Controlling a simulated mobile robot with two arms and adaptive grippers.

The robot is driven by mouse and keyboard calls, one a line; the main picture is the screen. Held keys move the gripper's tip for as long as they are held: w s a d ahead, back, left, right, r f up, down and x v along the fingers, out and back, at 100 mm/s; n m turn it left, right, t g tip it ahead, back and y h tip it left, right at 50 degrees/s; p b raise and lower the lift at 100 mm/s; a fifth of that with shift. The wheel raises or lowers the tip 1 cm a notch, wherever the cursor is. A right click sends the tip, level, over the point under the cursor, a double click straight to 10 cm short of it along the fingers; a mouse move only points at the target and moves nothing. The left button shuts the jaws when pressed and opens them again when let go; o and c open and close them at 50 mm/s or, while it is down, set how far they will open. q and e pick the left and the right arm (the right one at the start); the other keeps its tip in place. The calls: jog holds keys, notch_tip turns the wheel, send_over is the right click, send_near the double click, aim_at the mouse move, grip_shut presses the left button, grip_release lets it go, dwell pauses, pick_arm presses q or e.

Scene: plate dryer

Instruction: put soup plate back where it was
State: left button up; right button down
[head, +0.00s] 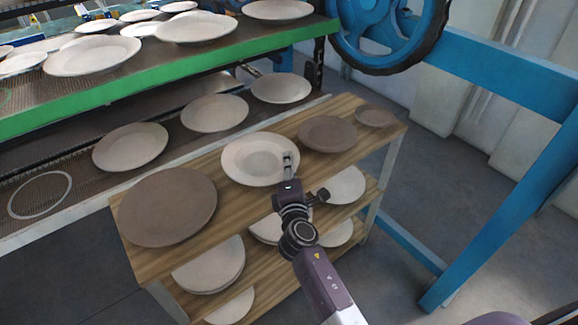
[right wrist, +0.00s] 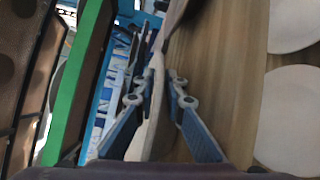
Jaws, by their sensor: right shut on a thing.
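A white soup plate (head: 252,155) with a sunken middle is at the centre of the wooden cart top (head: 248,204) in the head view. My right gripper (head: 288,163) is shut on its right rim. In the right wrist view the plate (right wrist: 153,110) shows nearly edge-on between the two fingers (right wrist: 158,100). I cannot tell whether the plate touches the wood or is slightly above it. A white ring outline (head: 40,216) marks an empty spot on the dryer's lower mesh shelf (head: 80,190). My left gripper is out of view.
Brown plates, a large one (head: 168,207) at left and smaller ones (head: 327,134) at right, flank the soup plate. White plates (head: 130,147) line the lower mesh shelf. A green-edged shelf (head: 180,77) overhangs it. A blue wheel (head: 388,30) and frame stand at right.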

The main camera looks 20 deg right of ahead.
jog(key=shift+r, duration=0.25)
jog(key=c, duration=2.4)
grip_release()
jog(key=shift+f, duration=0.4)
jog(key=o, duration=0.4)
jog(key=shift+r, duration=0.1)
jog(key=shift+r, duration=0.15)
jog(key=shift+v, duration=6.05)
